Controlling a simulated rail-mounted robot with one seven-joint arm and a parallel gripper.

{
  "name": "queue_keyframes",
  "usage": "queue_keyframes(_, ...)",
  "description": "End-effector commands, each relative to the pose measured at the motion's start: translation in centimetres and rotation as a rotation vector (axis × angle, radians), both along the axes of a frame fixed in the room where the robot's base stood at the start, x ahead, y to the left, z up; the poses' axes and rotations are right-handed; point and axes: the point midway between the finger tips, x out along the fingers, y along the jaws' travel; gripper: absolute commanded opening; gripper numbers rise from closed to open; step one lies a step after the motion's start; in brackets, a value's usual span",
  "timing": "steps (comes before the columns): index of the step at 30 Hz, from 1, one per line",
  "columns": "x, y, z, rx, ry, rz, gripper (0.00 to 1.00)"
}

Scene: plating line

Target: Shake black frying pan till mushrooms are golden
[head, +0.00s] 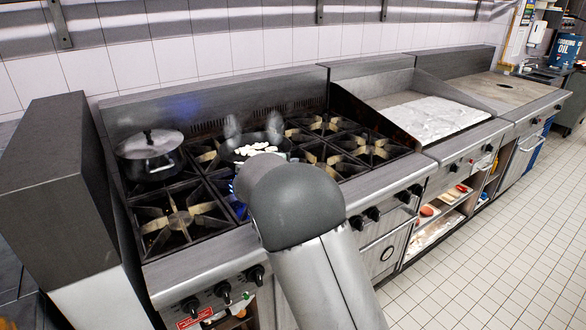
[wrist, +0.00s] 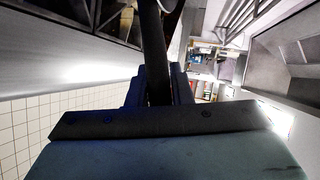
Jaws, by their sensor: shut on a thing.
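The black frying pan (head: 284,146) is over the back middle burners in the head view, partly hidden by my arm. Pale, whitish mushroom pieces (head: 257,148) lie in it; I see no golden colour on them. In the wrist view my gripper (wrist: 157,88) is shut on a dark bar, the pan's handle (wrist: 152,45), which runs up between the fingers. My arm hides the gripper in the head view. I cannot tell whether the pan touches the grate.
A lidded pot (head: 150,160) stands on the back left burner. A blue flame (head: 238,208) burns beside my arm. The front left burner (head: 178,222) and right burners (head: 330,155) are bare. A griddle (head: 430,115) stands to the right. Shelves below hold food (head: 440,205).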

Motion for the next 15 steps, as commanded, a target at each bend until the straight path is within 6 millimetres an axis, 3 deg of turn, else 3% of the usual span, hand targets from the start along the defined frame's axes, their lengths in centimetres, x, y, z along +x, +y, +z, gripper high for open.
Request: queue_keyframes(15, 3.4, 0.5, 0.5, 0.003, -0.008, -0.001, 0.00)
